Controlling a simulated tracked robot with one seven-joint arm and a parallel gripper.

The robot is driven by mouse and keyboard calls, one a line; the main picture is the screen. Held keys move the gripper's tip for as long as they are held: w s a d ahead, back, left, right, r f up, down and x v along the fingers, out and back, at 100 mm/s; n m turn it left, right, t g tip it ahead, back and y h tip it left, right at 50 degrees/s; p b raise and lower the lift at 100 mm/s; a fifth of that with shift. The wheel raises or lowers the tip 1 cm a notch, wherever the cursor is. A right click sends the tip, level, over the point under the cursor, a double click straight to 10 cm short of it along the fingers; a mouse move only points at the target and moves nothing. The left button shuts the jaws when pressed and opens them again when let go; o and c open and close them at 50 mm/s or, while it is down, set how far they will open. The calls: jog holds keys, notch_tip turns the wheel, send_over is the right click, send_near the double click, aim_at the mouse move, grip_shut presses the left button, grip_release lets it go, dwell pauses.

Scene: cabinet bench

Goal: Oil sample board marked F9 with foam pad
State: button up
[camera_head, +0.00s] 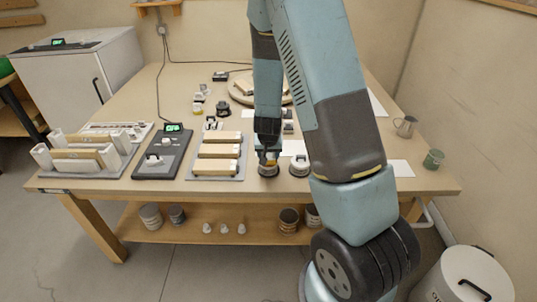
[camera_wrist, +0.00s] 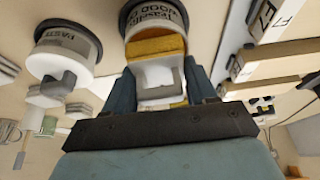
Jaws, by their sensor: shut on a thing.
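My gripper (camera_head: 267,155) is shut on a foam pad, a white block with yellow foam (camera_wrist: 157,47). In the wrist view my gripper (camera_wrist: 158,80) has one finger on each side of the white block. The yellow foam is right at a round labelled tin (camera_wrist: 155,18); I cannot tell whether they touch. That tin stands below my gripper in the head view (camera_head: 268,171). Several pale wooden boards (camera_head: 218,151) lie on a grey tray left of my gripper. Board ends with black marks (camera_wrist: 265,20) show at the right of the wrist view; I cannot surely read F9.
A second tin (camera_head: 299,166) stands just right of my gripper and has a white-and-grey piece on it (camera_wrist: 60,60). A dark scale (camera_head: 163,153) and a slotted rack (camera_head: 83,152) stand at left.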

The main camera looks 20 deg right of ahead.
jog(key=shift+r, duration=3.5)
